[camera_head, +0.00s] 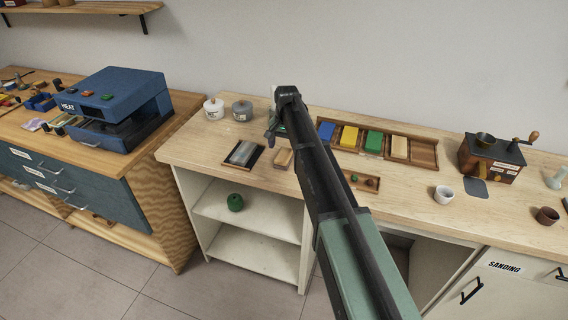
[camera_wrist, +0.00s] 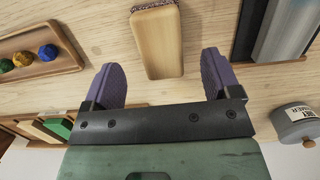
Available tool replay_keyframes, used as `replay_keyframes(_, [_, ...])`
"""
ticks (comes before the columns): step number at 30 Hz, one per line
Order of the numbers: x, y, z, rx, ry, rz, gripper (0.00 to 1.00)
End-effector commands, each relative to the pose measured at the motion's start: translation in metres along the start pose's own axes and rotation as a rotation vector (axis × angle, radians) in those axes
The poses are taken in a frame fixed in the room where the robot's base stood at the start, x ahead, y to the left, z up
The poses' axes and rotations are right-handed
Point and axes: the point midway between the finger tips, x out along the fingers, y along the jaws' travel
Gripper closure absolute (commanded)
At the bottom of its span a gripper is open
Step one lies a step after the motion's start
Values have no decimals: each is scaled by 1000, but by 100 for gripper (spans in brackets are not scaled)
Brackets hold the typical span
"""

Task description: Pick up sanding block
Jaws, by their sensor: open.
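The sanding block (camera_head: 283,158) is a small light-wood block with a darker gritty strip along one side. It lies on the pale wooden worktop, just right of a dark-framed tray. In the wrist view the sanding block (camera_wrist: 157,42) is at the top centre, ahead of and between my fingertips. My gripper (camera_wrist: 161,78) is open and empty, with a purple pad on each side of the block's near end. In the head view my arm crosses the worktop and the gripper (camera_head: 272,137) shows only partly, behind the block.
The dark-framed tray (camera_head: 243,154) lies left of the block. A small tray with coloured balls (camera_head: 362,182) lies to the right. A long wooden rack (camera_head: 425,153) holds coloured blocks behind. Lidded jars (camera_head: 242,110) stand at the back left. The worktop's front edge is close to the block.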

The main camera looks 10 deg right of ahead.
Motion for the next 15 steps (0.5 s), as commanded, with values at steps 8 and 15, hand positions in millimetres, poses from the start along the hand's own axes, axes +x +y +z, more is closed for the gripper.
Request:
replay_keyframes(8, [48,0,-1,0,0,0,17])
replay_keyframes(15, [44,0,-1,0,0,0,17])
